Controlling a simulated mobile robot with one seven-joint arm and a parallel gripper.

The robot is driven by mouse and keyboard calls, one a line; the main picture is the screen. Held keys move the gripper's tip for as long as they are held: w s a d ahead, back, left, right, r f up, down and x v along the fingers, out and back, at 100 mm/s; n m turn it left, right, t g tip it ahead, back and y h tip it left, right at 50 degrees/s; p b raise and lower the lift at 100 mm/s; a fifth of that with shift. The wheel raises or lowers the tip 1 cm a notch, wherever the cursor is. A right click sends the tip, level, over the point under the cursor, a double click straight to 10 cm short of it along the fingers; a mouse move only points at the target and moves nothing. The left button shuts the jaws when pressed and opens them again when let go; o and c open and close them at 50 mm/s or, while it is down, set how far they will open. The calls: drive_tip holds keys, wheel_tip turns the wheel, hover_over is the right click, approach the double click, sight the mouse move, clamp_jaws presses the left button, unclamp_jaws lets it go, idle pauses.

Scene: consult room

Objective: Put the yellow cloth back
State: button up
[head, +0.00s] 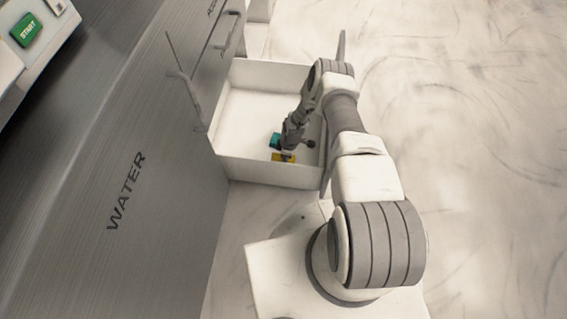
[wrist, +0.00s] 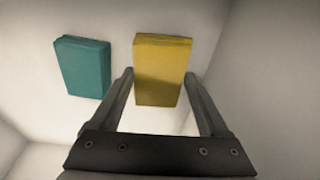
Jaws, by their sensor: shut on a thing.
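The yellow cloth (head: 280,158) is a flat folded block low in an open white drawer (head: 253,172). In the wrist view the yellow cloth (wrist: 160,62) lies between the two fingers of my gripper (wrist: 159,78). My gripper (head: 288,151) reaches down into the drawer and is shut on the yellow cloth. Whether the cloth touches the drawer floor I cannot tell. My wrist hides part of the cloth in the head view.
A teal folded cloth (head: 275,140) lies beside the yellow one, at its left in the wrist view (wrist: 83,67). The drawer walls stand close around my gripper. A grey cabinet front marked WATER (head: 125,190) is at the left. Pale floor (head: 470,150) is clear at the right.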

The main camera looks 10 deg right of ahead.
drive_tip(key=shift+f+b, duration=0.3)
drive_tip(key=shift+f, duration=0.9)
drive_tip(key=shift+f, duration=0.15)
drive_tip(key=o, duration=1.2)
drive_tip(key=shift+c, duration=0.2)
